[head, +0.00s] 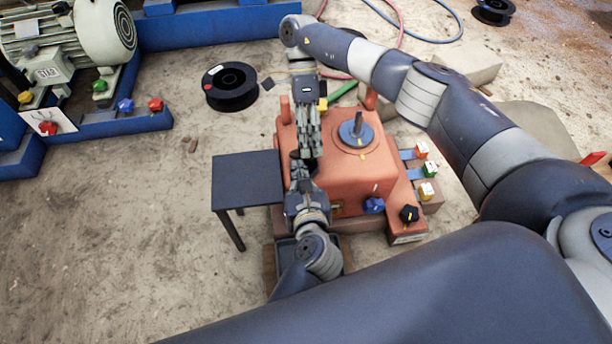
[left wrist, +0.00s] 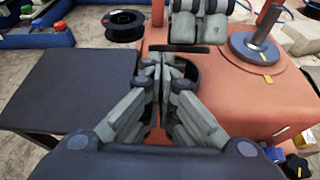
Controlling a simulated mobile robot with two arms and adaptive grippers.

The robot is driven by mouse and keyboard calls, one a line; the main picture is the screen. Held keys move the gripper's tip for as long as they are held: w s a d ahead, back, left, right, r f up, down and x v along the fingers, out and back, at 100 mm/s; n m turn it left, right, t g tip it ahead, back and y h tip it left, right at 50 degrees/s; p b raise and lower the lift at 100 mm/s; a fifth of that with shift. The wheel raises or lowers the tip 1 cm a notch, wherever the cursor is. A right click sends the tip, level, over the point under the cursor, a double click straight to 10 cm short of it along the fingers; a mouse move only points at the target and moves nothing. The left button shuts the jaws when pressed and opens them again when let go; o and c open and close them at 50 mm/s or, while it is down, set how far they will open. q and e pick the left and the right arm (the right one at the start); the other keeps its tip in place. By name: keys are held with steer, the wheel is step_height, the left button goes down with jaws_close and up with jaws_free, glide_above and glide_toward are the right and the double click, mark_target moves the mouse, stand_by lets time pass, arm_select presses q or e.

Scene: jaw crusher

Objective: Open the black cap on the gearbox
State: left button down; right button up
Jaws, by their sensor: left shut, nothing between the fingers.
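The orange-red gearbox (head: 376,180) stands right of centre in the head view and fills the right of the left wrist view (left wrist: 250,100). A dark round rim (left wrist: 192,66) shows on its top behind my left fingers. Whether this is the black cap or an opening is unclear, as the fingers hide much of it. My left gripper (head: 303,162) is shut and empty over the gearbox's left side; its fingertips (left wrist: 164,60) overlap the rim in the wrist view. My right gripper (head: 309,138) reaches down from the far side, close to the left one; its finger gap is unclear.
A blue-grey disc with an upright post (head: 357,129) is on the gearbox top. A black knob (head: 409,214) and a blue knob (head: 373,205) sit at its front. A small dark table (head: 246,178) stands left. A black spool (head: 231,88) lies on the floor behind it.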

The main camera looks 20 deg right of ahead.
arm_select(q)
steer(key=shift+s+d+r, duration=0.2)
steer(key=shift+d+r, duration=0.05)
steer(key=shift+d, duration=0.2)
steer(key=shift+s+d+r, duration=0.2)
steer(key=shift+d, duration=0.25)
arm_select(e)
steer(key=shift+r, duration=0.1)
arm_select(q)
steer(key=s+a+r, duration=0.2)
steer(key=s+a, duration=0.1)
steer(key=s, duration=0.3)
steer(key=shift+s, duration=0.4)
arm_select(e)
steer(key=a+v, duration=0.1)
steer(key=v, duration=0.6)
steer(key=shift+w+d+r, duration=0.3)
steer(key=shift+d, duration=0.25)
arm_select(q)
steer(key=shift+f, duration=0.1)
